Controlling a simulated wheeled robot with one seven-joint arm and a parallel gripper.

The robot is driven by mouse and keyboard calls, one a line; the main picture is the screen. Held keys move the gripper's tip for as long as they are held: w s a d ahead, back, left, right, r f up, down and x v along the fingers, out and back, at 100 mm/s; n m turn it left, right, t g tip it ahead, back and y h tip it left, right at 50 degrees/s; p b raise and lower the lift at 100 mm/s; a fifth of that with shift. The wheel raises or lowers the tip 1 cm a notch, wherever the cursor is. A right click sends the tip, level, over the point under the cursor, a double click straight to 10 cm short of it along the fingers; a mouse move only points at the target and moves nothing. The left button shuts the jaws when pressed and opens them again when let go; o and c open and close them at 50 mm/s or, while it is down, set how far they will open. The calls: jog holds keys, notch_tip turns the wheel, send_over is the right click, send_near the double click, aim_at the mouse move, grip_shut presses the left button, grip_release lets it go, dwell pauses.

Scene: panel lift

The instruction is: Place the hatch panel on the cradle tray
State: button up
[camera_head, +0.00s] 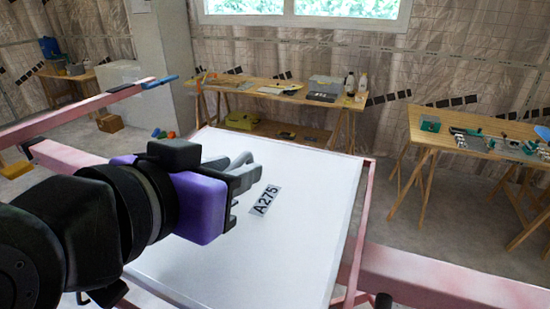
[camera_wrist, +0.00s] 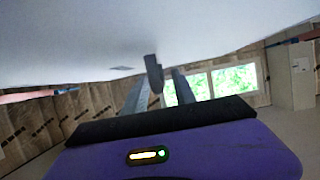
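The hatch panel (camera_head: 310,190) is a large white sheet with a black-on-white label reading A275 (camera_head: 264,200). It slopes inside a pink frame (camera_head: 362,235) and fills the top of the wrist view (camera_wrist: 80,35). My gripper (camera_head: 250,170), with purple body and grey fingers, hangs over the panel's left part. In the wrist view the fingers (camera_wrist: 163,85) stand apart. A small dark block (camera_wrist: 153,74), perhaps a handle, shows by the left fingertip with a gap on its right; contact is unclear. I cannot pick out the cradle tray.
Pink rails (camera_head: 440,278) run at lower right and at left (camera_head: 75,125). A wooden table (camera_head: 270,92) with tools stands at the back, and another workbench (camera_head: 480,140) stands at right. Grey floor (camera_head: 390,215) is open between the frame and the right bench.

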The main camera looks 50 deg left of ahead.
jog(key=shift+r, duration=0.15)
jog(key=b+v, duration=0.2)
jog(key=v, duration=1)
dwell(0.3)
